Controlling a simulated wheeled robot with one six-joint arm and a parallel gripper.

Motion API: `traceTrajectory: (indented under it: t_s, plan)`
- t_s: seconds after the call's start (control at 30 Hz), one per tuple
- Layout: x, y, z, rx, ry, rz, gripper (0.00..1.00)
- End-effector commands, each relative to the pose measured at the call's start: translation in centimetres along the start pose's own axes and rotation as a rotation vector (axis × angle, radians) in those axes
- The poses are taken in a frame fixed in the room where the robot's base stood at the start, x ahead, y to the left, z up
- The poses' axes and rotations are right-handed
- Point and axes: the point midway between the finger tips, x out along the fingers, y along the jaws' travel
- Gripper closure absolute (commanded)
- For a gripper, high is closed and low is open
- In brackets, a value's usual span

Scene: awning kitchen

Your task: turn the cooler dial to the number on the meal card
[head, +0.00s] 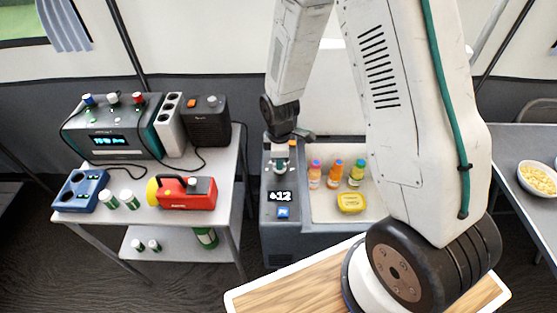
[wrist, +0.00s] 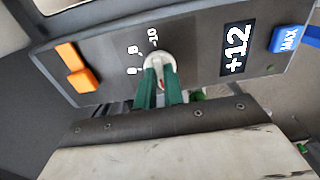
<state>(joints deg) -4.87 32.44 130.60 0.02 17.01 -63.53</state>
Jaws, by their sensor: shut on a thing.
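The cooler (head: 330,232) stands open in the middle of the head view, with a dark control panel (wrist: 200,55) on its left side. The white round dial (wrist: 157,59) is on this panel; it has a red mark, and small numbers including -10 are printed around it. My gripper (wrist: 161,78) has its green fingers shut on the dial. In the head view my gripper (head: 281,168) hides most of the dial. The cooler's display (wrist: 237,47) reads +12, and it also shows in the head view (head: 280,197). I see no meal card in either view.
Bottles (head: 335,174) and a yellow tub (head: 351,202) sit inside the cooler. An orange switch (wrist: 76,68) and blue MAX tag (wrist: 288,39) flank the dial and display. A side table at left holds a power station (head: 112,128) and red torch (head: 187,193). A bowl (head: 538,180) stands right.

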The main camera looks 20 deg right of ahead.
Motion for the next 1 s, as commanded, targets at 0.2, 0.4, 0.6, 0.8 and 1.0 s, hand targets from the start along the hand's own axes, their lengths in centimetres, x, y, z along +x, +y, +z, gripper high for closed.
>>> traceTrajectory:
  t_s: [0.2,0.4,0.6,0.8,1.0]
  plan:
    - [-0.1,0.2,0.0,-0.001,0.001,0.004,0.68]
    - [-0.1,0.1,-0.1,-0.002,0.001,0.002,0.68]
    - [-1.8,0.1,-0.2,-0.001,0.002,0.005,0.68]
    - [-5.3,0.2,-0.2,-0.001,0.003,0.007,0.68]
    - [-7.5,0.2,-0.1,-0.001,0.002,0.005,0.68]
